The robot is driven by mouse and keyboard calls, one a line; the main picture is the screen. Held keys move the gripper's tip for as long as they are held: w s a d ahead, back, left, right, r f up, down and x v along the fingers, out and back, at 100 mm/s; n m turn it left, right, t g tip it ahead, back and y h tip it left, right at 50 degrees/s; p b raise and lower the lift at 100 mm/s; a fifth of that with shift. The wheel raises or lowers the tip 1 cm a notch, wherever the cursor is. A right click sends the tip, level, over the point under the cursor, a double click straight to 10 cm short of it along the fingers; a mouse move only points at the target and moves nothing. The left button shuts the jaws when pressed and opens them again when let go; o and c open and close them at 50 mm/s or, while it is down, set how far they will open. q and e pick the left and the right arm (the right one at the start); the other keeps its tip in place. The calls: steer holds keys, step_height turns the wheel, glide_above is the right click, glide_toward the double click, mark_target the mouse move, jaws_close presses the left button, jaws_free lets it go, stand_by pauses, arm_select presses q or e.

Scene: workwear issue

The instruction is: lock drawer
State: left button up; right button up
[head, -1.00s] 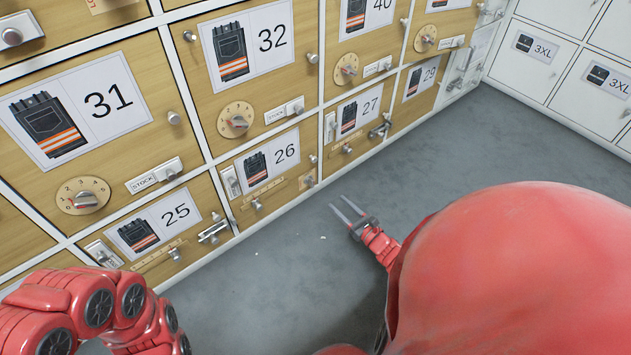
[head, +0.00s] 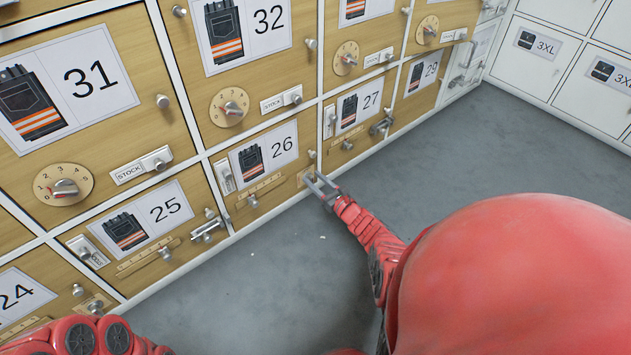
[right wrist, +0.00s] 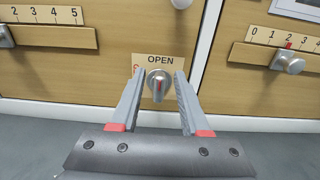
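Drawer 26 (head: 283,172) is a wooden front in the bottom row, and it looks flush with its neighbours. At its lower right corner is a small plate marked OPEN (right wrist: 150,62), with a metal lock knob (right wrist: 158,84) on it. The knob's grip bar with a red mark stands upright toward the word OPEN. More red lettering on the plate's left is mostly covered by a finger. My right gripper (head: 314,181) is open in front of this plate, its fingers on either side of the knob with visible gaps. My left arm shows at the bottom left, its gripper out of view.
Drawer 25 (head: 148,240), with a bolt latch, lies to the left, and drawer 27 (head: 357,124) to the right. Number slides with knobs show at both sides in the right wrist view (right wrist: 288,60). The grey floor (head: 300,270) before the drawers is clear except for small scraps.

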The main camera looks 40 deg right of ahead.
jaws_close()
steer(key=shift+n, duration=0.3)
steer(key=n, duration=0.3)
steer(key=shift+a+f, duration=0.1)
steer(key=shift+a, duration=0.25)
steer(key=shift+s+a+f+n, duration=0.1)
steer(key=shift+a+f+n, duration=0.15)
steer(key=shift+n, duration=1.9)
steer(key=shift+w+a+f+n, duration=0.1)
steer(key=shift+f+n, duration=0.15)
steer(key=shift+n, duration=1.95)
steer(key=shift+s+a+f+n, duration=0.1)
steer(key=shift+a+f+n, duration=0.15)
steer(key=shift+n, duration=1.9)
